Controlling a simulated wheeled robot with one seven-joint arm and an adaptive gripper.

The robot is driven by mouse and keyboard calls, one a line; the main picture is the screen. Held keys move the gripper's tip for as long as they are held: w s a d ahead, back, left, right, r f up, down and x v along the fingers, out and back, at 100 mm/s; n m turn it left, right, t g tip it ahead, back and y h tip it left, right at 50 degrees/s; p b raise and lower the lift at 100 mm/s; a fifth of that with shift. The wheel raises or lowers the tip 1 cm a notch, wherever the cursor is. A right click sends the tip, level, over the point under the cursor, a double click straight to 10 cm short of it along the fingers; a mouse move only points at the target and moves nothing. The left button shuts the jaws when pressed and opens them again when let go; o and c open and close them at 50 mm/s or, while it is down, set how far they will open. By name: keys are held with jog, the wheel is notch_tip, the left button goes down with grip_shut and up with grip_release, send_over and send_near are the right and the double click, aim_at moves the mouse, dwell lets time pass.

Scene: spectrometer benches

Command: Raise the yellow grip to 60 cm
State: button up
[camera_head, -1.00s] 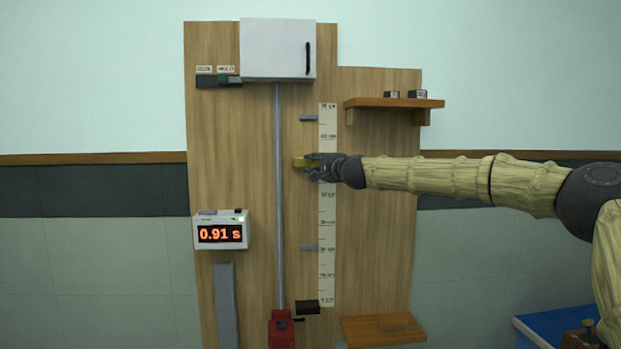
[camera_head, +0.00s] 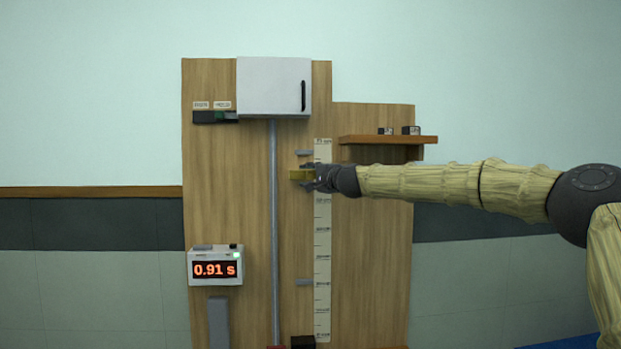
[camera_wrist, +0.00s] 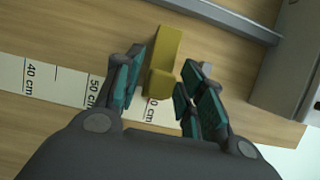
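The yellow grip (camera_head: 301,175) sits on the wooden panel, right of the grey vertical rod (camera_head: 273,230) and at the scale strip (camera_head: 322,240), a little below the upper grey peg (camera_head: 304,153). My gripper (camera_head: 318,177) reaches it from the right. Exact pad contact is hard to see. The scale strip (camera_wrist: 60,85) there reads 40 and 50 cm; a further label beside the grip is partly hidden.
A white box (camera_head: 273,87) tops the rod. A wooden shelf (camera_head: 388,140) with small dark blocks stands right, above my forearm. A timer (camera_head: 215,267) reads 0.91 s. A lower grey peg (camera_head: 304,282) is beside the scale.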

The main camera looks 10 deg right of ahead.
jog(key=shift+s, duration=0.1)
jog(key=v, duration=1.2)
dwell(0.4)
